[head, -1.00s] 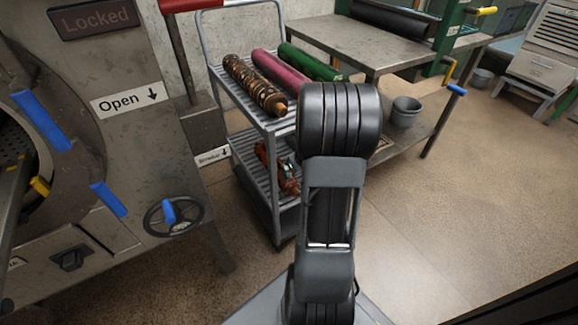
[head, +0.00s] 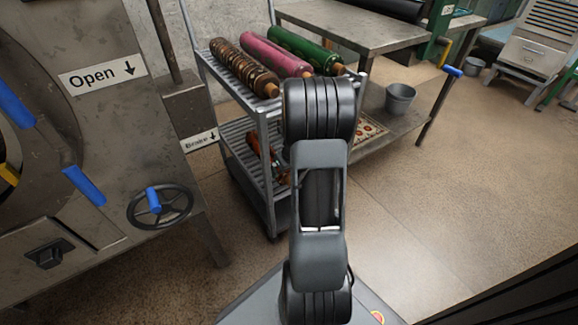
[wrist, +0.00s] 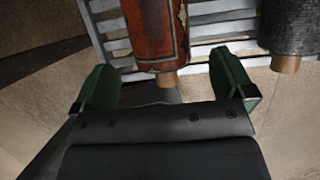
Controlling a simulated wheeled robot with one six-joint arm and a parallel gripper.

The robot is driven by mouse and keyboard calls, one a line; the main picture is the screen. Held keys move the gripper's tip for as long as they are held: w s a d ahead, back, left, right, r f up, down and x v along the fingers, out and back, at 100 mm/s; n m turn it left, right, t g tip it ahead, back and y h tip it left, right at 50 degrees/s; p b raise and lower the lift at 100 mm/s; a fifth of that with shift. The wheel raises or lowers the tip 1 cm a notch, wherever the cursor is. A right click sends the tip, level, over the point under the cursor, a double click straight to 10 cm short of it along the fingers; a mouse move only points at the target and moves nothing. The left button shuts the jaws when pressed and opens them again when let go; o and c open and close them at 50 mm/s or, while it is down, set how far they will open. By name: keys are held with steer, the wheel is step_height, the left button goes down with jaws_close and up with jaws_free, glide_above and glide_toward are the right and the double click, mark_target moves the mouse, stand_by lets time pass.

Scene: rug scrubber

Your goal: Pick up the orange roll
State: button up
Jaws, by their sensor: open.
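The orange roll (head: 262,152) lies on the lower shelf of the metal cart (head: 240,133), partly hidden by the cart frame and my arm in the head view. In the wrist view the orange-brown patterned roll (wrist: 155,30) lies on the slatted shelf, its wooden end knob towards me. My gripper (wrist: 168,85) is open, its two green fingers spread. The roll's near end is just beyond the fingertips and roughly between them, a little left of centre. Nothing is held. In the head view the gripper is hidden behind my arm.
A dark grey roll (wrist: 288,30) lies right of the orange one on the same shelf. The cart's top holds a brown patterned roll (head: 243,66), a pink roll (head: 277,54) and a green roll (head: 305,50). A machine with a handwheel (head: 160,204) stands left; a metal table (head: 350,28) stands behind.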

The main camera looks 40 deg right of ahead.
steer(key=shift+b+x, duration=1.3)
steer(key=shift+x, duration=1.45)
steer(key=shift+s, duration=0.1)
steer(key=c, duration=1.5)
